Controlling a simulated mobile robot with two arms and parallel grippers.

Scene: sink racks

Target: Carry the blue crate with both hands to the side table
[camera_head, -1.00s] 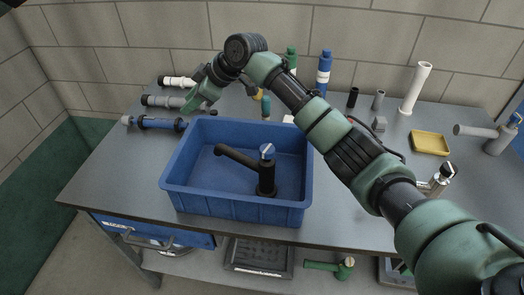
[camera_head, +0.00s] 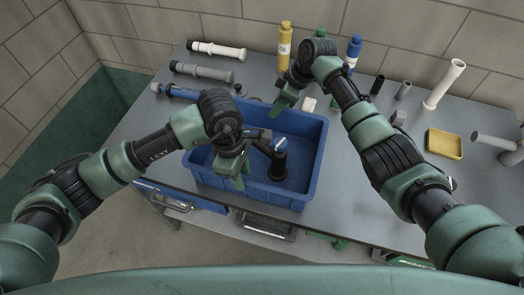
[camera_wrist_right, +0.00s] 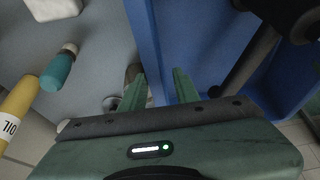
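The blue crate (camera_head: 318,150) sits on the grey workbench, with a black tap (camera_head: 279,165) standing inside it. My left gripper (camera_head: 234,183) points down over the crate's near wall, its two fingers apart; whether they touch the wall is unclear. My right gripper (camera_head: 279,110) is at the crate's far wall. In the right wrist view its fingers (camera_wrist_right: 160,86) are spread, with the blue crate's wall (camera_wrist_right: 148,40) running down between them. No side table can be made out.
Grey and white pipes (camera_head: 215,49) lie at the back left. A yellow bottle (camera_head: 284,45), a blue bottle (camera_head: 353,50) and a white pipe (camera_head: 445,84) stand along the back. A yellow tray (camera_head: 444,143) lies at right. A drawer (camera_head: 175,198) sits under the bench's front.

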